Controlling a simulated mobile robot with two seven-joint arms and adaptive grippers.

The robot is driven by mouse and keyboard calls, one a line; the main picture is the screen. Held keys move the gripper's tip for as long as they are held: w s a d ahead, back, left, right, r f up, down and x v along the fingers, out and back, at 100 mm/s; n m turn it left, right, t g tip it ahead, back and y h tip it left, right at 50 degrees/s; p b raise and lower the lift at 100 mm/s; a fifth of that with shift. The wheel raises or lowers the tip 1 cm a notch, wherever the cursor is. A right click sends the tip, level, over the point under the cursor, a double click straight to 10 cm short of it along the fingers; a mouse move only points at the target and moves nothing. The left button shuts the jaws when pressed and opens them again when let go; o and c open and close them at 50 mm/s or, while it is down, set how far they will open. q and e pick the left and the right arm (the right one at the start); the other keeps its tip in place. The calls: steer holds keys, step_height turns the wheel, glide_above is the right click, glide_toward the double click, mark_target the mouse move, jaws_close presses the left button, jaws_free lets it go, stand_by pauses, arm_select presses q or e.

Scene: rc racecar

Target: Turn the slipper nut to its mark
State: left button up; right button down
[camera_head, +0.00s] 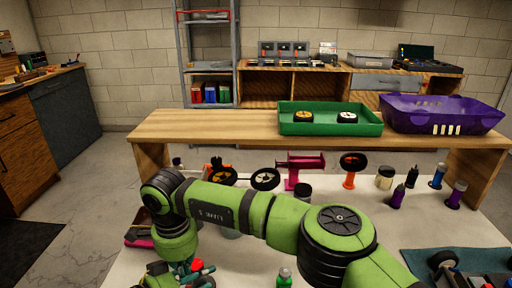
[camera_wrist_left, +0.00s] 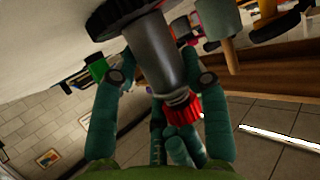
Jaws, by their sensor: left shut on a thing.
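My left gripper (camera_wrist_left: 161,80) is shut on a grey cylinder (camera_wrist_left: 153,52) in the left wrist view, one teal finger on each side. The cylinder has a wide black end (camera_wrist_left: 110,14) at the top and a red ribbed collar (camera_wrist_left: 183,108) lower down. In the head view the left gripper (camera_head: 190,272) is low at the left, partly cut off by the bottom edge, with a red piece beside its teal fingers. A dark car part with wheels (camera_head: 446,262) shows at the lower right. I cannot make out the slipper nut or its mark. My right gripper is out of view.
A wooden shelf (camera_head: 215,125) crosses behind the white table (camera_head: 360,208), carrying a green tray (camera_head: 330,127) with wheels and a purple bin (camera_head: 440,114). Bottles, wheel stands and a pink stand (camera_head: 293,170) line the table's back. My green arm covers the table's middle.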

steer(key=shift+w+d, duration=0.25)
steer(key=shift+w, duration=0.05)
stand_by(0.8)
steer(key=shift+w+a, duration=0.1)
steer(key=shift+w, duration=0.15)
steer(key=shift+w+a, duration=0.25)
steer(key=shift+w, duration=0.6)
step_height(320, 180, up, 6)
steer(key=shift+s+a, duration=0.2)
stand_by(0.6)
